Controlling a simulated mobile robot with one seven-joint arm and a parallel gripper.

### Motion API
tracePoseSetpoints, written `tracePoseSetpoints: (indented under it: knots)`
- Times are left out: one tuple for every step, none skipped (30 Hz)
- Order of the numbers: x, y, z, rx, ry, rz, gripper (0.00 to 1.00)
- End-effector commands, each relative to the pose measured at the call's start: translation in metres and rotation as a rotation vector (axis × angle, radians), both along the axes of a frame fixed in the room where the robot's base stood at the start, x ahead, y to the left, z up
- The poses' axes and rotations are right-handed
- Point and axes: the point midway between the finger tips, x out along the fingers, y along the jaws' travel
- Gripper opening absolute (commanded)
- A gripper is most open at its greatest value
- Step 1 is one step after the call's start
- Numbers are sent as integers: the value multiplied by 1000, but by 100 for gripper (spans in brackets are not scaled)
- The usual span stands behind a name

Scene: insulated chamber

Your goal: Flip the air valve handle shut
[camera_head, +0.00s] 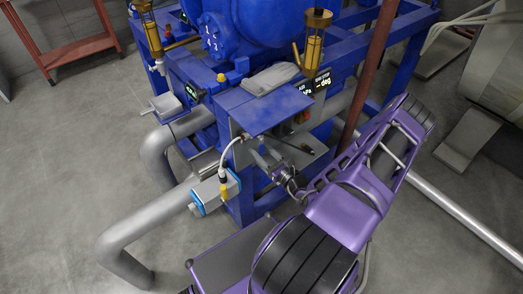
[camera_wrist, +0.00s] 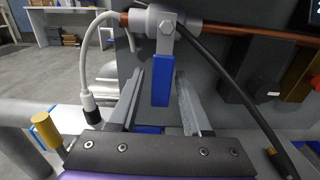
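The air valve handle (camera_wrist: 161,82) is a blue flat lever hanging straight down from a grey valve body (camera_wrist: 155,20) on a copper pipe in the wrist view. My gripper (camera_wrist: 160,74) is open, with one grey finger on each side of the handle. Gaps show between the handle and both fingers, and I see no contact. In the head view my gripper (camera_head: 268,157) reaches in beside the blue frame, just below a blue panel (camera_head: 264,108). I cannot make out the handle in the head view.
A white hose (camera_wrist: 87,45) hangs to the left of the fingers and a black cable (camera_wrist: 222,85) runs down on the right. In the head view a grey box with blue ends (camera_head: 215,191) and thick grey pipes (camera_head: 150,222) stand left of my gripper. Open floor lies at left.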

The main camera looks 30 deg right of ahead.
Motion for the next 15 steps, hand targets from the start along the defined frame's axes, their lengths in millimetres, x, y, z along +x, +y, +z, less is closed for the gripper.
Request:
tracePoseSetpoints:
  knots:
    - [0,0,0,-1,0,0,57]
    - [0,0,0,-1,0,0,57]
    - [0,0,0,-1,0,0,57]
    - [0,0,0,-2,0,0,57]
    - [0,0,0,-2,0,0,57]
    - [0,0,0,-2,-1,0,57]
    - [0,0,0,-2,-1,0,57]
    - [0,0,0,-2,-1,0,57]
    - [0,-1,0,-3,-1,0,57]
    - [-1,-1,0,-3,0,-1,57]
    - [-2,-1,0,-3,0,-1,57]
    - [-4,-1,0,-3,1,-1,57]
    - [-7,-2,0,-3,1,-2,57]
    - [-11,-2,0,-3,2,-2,57]
    - [-16,-3,0,-3,2,-2,57]
